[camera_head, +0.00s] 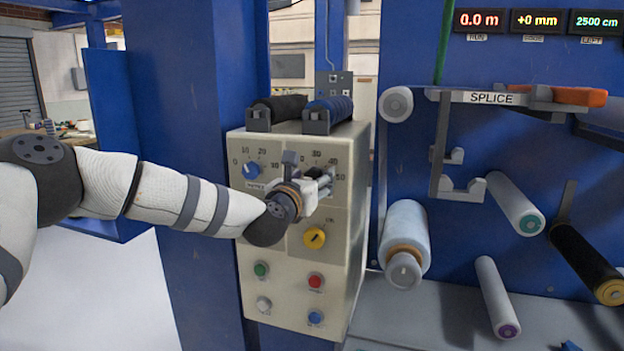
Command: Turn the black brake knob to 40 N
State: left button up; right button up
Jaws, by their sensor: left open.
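The cream control box (290,300) stands left of the middle. A dark patch between the fingers looks like the black brake knob (317,174). The gripper and wrist hide most of it, so its pointer cannot be read. I cannot tell whether the fingers touch the knob. My right gripper is not in view.
Several coloured buttons are lower on the box. Black and blue rolls lie on top. Film rollers (404,240) stick out at the right.

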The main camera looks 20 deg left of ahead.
pick_arm(q)
jog(key=c, duration=1.2)
jog(key=shift+o, duration=0.2)
jog(key=m, duration=0.6)
jog(key=shift+d+r, duration=0.1)
jog(key=m+p, duration=0.1)
jog(key=m, duration=0.5)
jog(key=shift+d, duration=0.1)
jog(key=shift+f+m, duration=0.2)
jog(key=shift+m, duration=3.45)
jog(key=shift+f+m, duration=0.2)
jog(key=shift+m, duration=3.45)
